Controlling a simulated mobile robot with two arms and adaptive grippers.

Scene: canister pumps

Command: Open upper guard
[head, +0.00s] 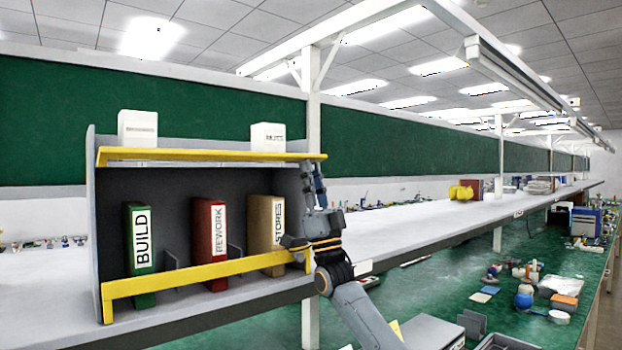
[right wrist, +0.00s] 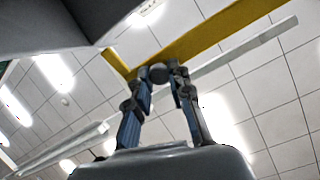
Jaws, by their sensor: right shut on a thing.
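The upper guard (head: 200,155) is a yellow bar along the front of the shelf unit's top, above the binders. It runs level, with white boxes behind it. My right gripper (head: 316,172) reaches up from below at the guard's right end, its fingers pointing up. In the right wrist view the blue-grey fingertips (right wrist: 158,73) are close together at the yellow guard (right wrist: 200,40), near its corner, and are shut on it. The exact contact is small and partly hidden by the fingers. My left gripper is not in view.
A lower yellow guard (head: 205,272) crosses in front of the green (head: 140,255), red (head: 209,245) and tan (head: 265,237) binders. My right forearm passes close to its right end. A white post (head: 312,100) stands behind. The upper bench shelf (head: 420,222) is mostly clear nearby.

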